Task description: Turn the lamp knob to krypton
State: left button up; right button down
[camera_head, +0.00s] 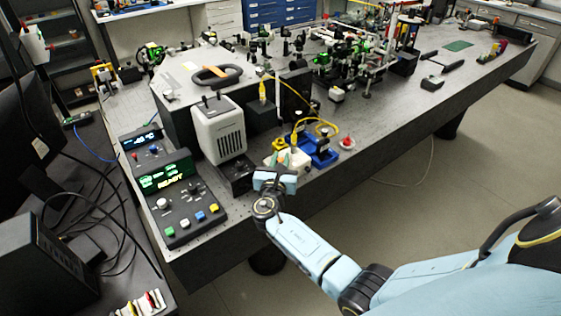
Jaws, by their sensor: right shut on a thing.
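My right gripper (279,167) reaches in at the front edge of the bench, its fingers pointing away from me. It is shut on what appears to be the lamp knob, at the near side of a small white box (296,157) with a yellow cable. The knob is mostly hidden by the gripper, so its setting cannot be read. Small orange and green spots show near the fingertips. My left gripper is not in view.
A black box (236,178) stands close left of the gripper, with a white vented unit (218,131) behind. A control panel (178,209) with a green display lies further left. Blue mounts (321,154) and a red button (347,142) stand to the right.

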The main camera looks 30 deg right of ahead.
jog(key=shift+m+g+h, duration=0.3)
jog(key=shift+h, duration=0.1)
jog(key=c, duration=1.3)
grip_release()
jog(key=shift+c, duration=0.2)
jog(key=v, duration=1.3)
jog(key=shift+s, duration=0.2)
jog(key=shift+a, duration=0.1)
